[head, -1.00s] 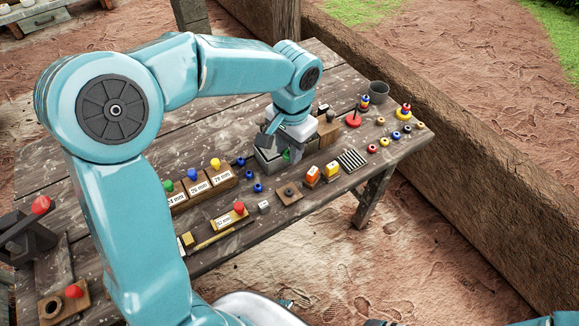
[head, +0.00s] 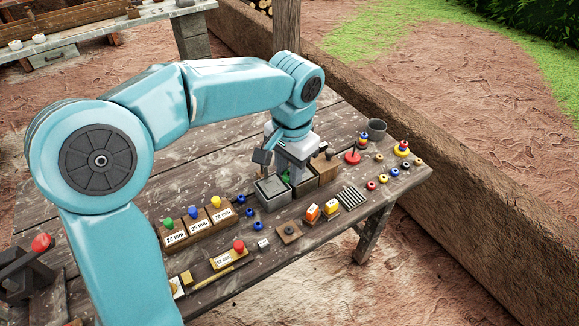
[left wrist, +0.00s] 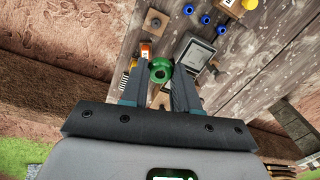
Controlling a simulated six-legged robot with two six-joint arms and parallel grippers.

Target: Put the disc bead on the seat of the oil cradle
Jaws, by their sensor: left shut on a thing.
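A green ring-shaped bead (left wrist: 160,71), which I take to be the disc bead, sits between the fingertips of my left gripper (left wrist: 158,84) in the left wrist view. The gripper is shut on it. In the head view my left gripper (head: 291,179) hangs over the grey open box (head: 272,194) and the brown box beside it, and only a sliver of the green bead (head: 286,177) shows. The grey box also shows in the left wrist view (left wrist: 194,54), just beyond the bead. I cannot tell which thing is the oil cradle. My right gripper is out of view.
Labelled blocks with coloured knobs (head: 199,228) stand left of the grey box. Small blue beads (head: 258,226), a wooden plate with a dark centre (head: 289,232) and orange-and-white blocks (head: 312,212) lie in front.

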